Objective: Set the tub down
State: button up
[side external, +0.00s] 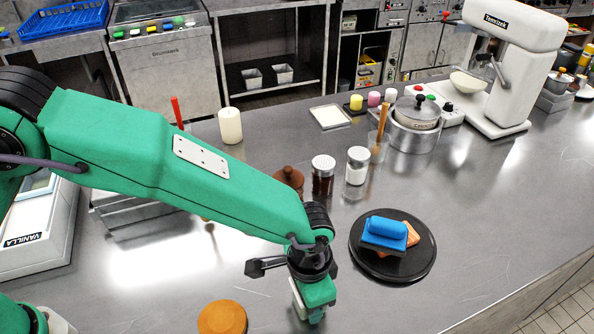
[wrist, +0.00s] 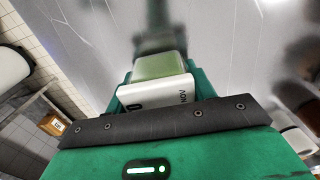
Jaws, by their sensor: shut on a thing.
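The tub, a small white container with dark lettering and a pale green face, shows in the wrist view (wrist: 155,92) between the green parts of my gripper. My gripper (side external: 314,303) is shut on it, low over the front middle of the steel counter (side external: 380,305). In the side external view only a white sliver of the tub (side external: 298,303) shows beside the jaw; the rest is hidden. I cannot tell whether its bottom touches the counter.
A black round plate (side external: 428,262) with a blue-handled block (side external: 388,232) lies to the right. An orange-brown disc (side external: 222,318) lies to the left. Two jars (side external: 357,166) (side external: 323,174) and a brown lidded thing (side external: 289,178) stand behind. The counter between gripper and plate is bare.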

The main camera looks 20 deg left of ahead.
jog(key=shift+f, duration=0.2)
jog(key=shift+f, duration=0.2)
jog(key=o, duration=1.1)
jog(key=shift+r, duration=0.1)
notch_tip(320, 180, up, 12)
jog(key=shift+r, duration=0.1)
dwell(0.4)
